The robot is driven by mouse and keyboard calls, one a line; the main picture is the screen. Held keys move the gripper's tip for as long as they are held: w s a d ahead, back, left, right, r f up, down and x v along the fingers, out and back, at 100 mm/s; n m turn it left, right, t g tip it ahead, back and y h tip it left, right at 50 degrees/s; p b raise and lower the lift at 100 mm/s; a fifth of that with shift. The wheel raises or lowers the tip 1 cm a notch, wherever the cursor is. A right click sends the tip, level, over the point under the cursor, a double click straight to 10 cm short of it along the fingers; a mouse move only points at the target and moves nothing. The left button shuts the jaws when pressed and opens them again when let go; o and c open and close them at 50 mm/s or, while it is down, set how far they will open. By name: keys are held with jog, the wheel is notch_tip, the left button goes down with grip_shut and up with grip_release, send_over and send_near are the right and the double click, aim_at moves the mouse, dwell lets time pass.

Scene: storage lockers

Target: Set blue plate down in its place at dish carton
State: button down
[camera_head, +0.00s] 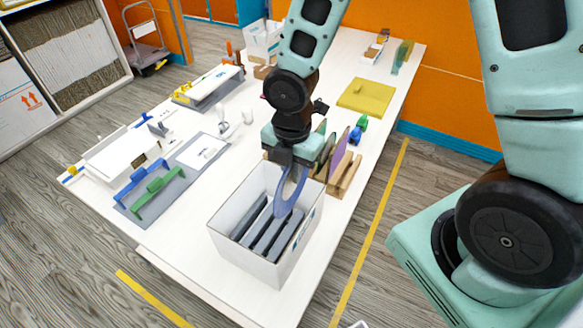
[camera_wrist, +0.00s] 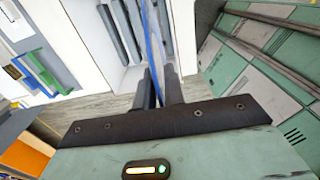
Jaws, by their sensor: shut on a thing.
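The blue plate (camera_head: 290,191) is held on edge by my gripper (camera_head: 290,160), at the right part of the dish carton. In the wrist view the blue plate (camera_wrist: 151,45) is a thin upright edge between the two fingers of my gripper (camera_wrist: 160,82). The dish carton (camera_head: 232,252) is an open white box with dark grey dividers (camera_head: 268,230) standing in it. The plate's lower edge reaches down to the level of the dividers. I cannot tell whether it touches them or which slot it lines up with.
Behind the carton a wooden rack (camera_head: 345,178) holds several upright plates. A yellow board (camera_head: 366,97) lies farther back. Green and blue brackets (camera_head: 157,193) lie on a grey mat to the left. White table surface is clear between mat and carton.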

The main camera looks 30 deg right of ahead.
aim_at(292, 187)
notch_tip(292, 187, down, 23)
jog(key=b, duration=1.8)
jog(key=shift+b, duration=0.35)
jog(key=shift+s+f, duration=0.1)
jog(key=shift+s, duration=0.05)
dwell(0.4)
jog(key=c, duration=1.4)
grip_release()
notch_tip(292, 187, up, 18)
jog(key=p, duration=0.3)
jog(key=shift+p, duration=0.35)
jog(key=shift+f, duration=0.1)
